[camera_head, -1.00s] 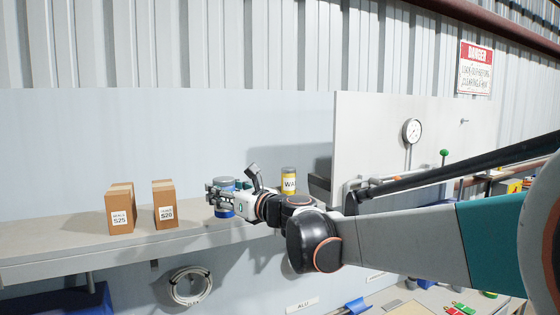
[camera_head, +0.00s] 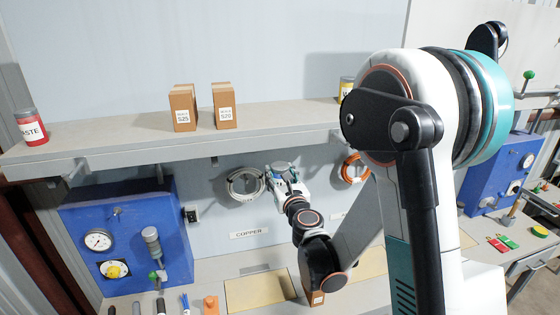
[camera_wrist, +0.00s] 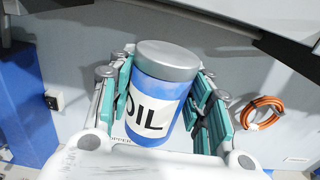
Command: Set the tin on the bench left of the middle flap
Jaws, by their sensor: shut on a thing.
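My gripper (camera_head: 281,187) is shut on a blue tin with a grey lid (camera_head: 279,167), held in the air below the shelf and above the bench. In the wrist view the tin (camera_wrist: 165,98) stands slightly tilted between the teal finger pads, its white label reading "OIL". Tan flaps lie in the bench top: one (camera_head: 262,293) below the COPPER label and another (camera_head: 369,266) to its right, partly behind my arm. A sliver of tan further right may be a third flap. The bench (camera_head: 225,272) runs along the wall.
The shelf (camera_head: 130,135) holds two cartons (camera_head: 184,108), a WASTE tin (camera_head: 31,128) and a yellow tin (camera_head: 347,88). A grey cable coil (camera_head: 242,185) and an orange coil (camera_head: 354,168) hang near my gripper. Tools and an orange object (camera_head: 211,305) lie left of the nearest flap.

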